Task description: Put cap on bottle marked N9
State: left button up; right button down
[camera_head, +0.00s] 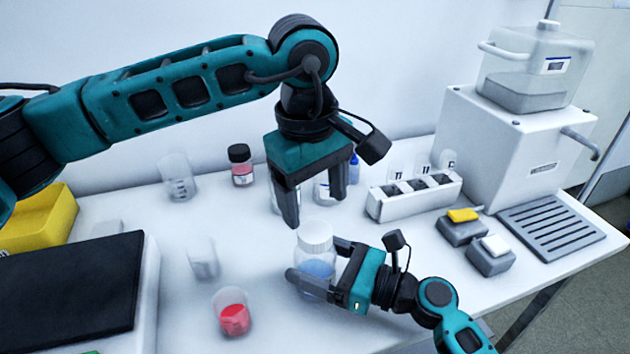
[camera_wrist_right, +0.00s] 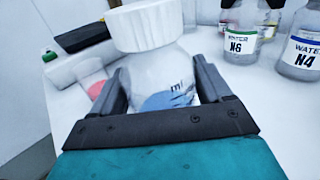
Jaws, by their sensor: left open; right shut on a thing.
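A clear bottle (camera_head: 317,270) with blue liquid stands upright at the table's middle, a white ribbed cap (camera_head: 315,235) over its mouth. I cannot tell whether the cap is screwed tight. My right gripper (camera_head: 316,262) is shut around the bottle's body from the right. The right wrist view shows the bottle (camera_wrist_right: 165,85) between the fingers, below the white cap (camera_wrist_right: 145,24). Only "ml" marks show on it; no N9 marking is visible. My left gripper (camera_head: 318,207) points down, open and empty, just above and behind the cap, apart from it.
Bottles marked N6 (camera_wrist_right: 242,38) and N4 (camera_wrist_right: 300,48) stand behind. A dark-capped bottle (camera_head: 241,165), beakers with red liquid (camera_head: 233,312) and clear (camera_head: 203,260), and a white rack (camera_head: 415,197) surround the bottle. A white machine (camera_head: 505,150) stands right.

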pick_arm(q)
jog(key=n, duration=0.6)
jog(key=shift+r, duration=0.15)
jog(key=n, duration=0.5)
jog(key=shift+r+n, duration=0.15)
jog(key=shift+n, duration=0.15)
jog(key=n, duration=0.9)
jog(key=shift+r, duration=0.2)
jog(key=n, duration=0.5)
jog(key=shift+r, duration=0.1)
jog(key=n, duration=0.6)
jog(key=shift+r+y, duration=0.15)
jog(key=shift+y, duration=0.15)
jog(key=n, duration=0.5)
jog(key=shift+r+g, duration=0.1)
jog(key=shift+g, duration=0.2)
jog(key=n, duration=0.4)
jog(key=shift+r+n, duration=0.1)
jog(key=shift+n, duration=0.2)
